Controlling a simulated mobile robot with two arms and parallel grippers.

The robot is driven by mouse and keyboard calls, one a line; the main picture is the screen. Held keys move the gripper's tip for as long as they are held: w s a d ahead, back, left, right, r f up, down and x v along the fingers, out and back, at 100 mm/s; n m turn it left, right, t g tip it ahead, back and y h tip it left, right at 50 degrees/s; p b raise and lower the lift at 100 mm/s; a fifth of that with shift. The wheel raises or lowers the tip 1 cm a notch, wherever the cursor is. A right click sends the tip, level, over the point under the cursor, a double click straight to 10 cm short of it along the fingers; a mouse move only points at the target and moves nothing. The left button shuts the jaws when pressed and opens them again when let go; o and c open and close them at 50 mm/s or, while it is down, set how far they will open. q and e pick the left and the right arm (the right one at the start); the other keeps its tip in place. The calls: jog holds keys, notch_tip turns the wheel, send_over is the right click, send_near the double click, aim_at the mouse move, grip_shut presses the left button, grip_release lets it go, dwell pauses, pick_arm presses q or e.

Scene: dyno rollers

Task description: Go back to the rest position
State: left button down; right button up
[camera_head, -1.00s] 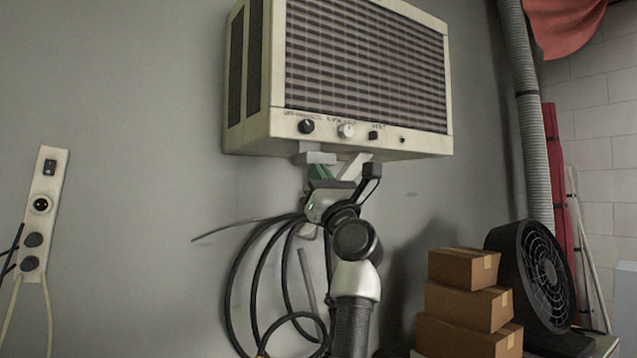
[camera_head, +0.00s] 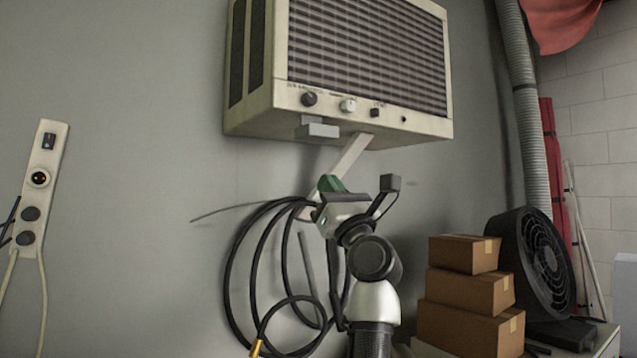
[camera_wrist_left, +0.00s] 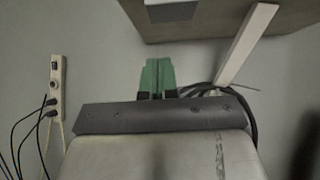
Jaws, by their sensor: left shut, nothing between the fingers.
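My left gripper (camera_head: 330,184) has green fingers and is below the wall-mounted heater (camera_head: 360,124), apart from it. In the left wrist view the green fingertips (camera_wrist_left: 158,76) are together with nothing between them. A light grey block (camera_head: 317,130) sits under the heater's front edge, above and left of the fingers; it also shows at the top of the left wrist view (camera_wrist_left: 172,10). My left arm rises from the bottom of the head view. My right gripper is not in either view.
A pale bracket (camera_head: 345,160) slants below the heater, close behind the gripper. A coiled black cable (camera_head: 232,270) hangs on the wall. Stacked boxes (camera_head: 465,292) and a black fan (camera_head: 540,262) stand at right. A power strip (camera_head: 38,190) is at left, with bare wall between.

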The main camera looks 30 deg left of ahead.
pick_arm(q)
jog(key=b+v, duration=0.1)
jog(key=v, duration=0.4)
jog(key=shift+d+b, duration=0.15)
jog(key=shift+b, duration=0.2)
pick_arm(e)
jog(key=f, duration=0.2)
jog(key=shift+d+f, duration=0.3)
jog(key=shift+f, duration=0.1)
